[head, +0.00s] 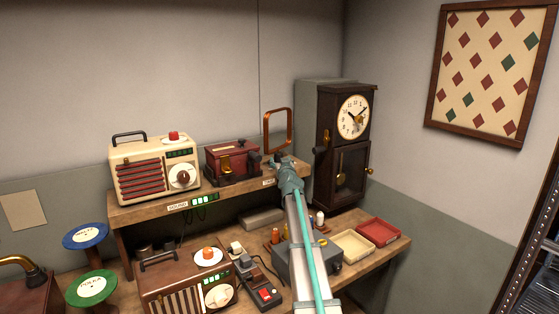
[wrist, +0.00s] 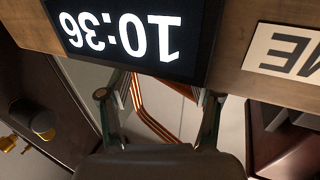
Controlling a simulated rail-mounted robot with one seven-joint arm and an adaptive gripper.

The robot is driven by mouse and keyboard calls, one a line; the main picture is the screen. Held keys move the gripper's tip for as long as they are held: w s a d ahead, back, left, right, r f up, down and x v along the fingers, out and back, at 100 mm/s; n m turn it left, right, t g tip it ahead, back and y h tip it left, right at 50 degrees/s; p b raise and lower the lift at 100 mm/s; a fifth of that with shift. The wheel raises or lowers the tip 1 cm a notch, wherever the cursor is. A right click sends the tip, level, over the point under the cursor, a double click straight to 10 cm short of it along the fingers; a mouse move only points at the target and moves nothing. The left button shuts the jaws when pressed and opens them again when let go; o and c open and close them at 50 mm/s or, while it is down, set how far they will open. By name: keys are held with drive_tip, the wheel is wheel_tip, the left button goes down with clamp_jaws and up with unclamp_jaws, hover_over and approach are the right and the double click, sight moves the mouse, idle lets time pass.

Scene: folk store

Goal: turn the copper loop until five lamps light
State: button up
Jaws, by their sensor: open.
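The copper loop (head: 265,133) is an upright rounded square frame at the right end of the upper shelf, left of the tall clock. My gripper (head: 281,163) is just below and in front of it, and hides its foot. In the wrist view, my gripper (wrist: 157,98) is open, and striped copper bars of the loop (wrist: 145,118) show between and beyond its two fingers. I cannot tell whether the fingers touch the loop. A small strip of green lamps (head: 205,198) is on the shelf front near the SOUND label. I cannot count its lit lamps surely.
A black display reading 10:36 (wrist: 125,30) sits close to my fingers, upside down in the wrist view. A dark red box (head: 230,163) stands left of the loop. The dark wooden clock (head: 340,150) stands close on the right. A cream radio (head: 153,168) is farther left.

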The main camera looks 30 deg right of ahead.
drive_tip(key=v, duration=0.7)
drive_tip(key=shift+s, duration=0.35)
drive_tip(key=shift+a, duration=0.15)
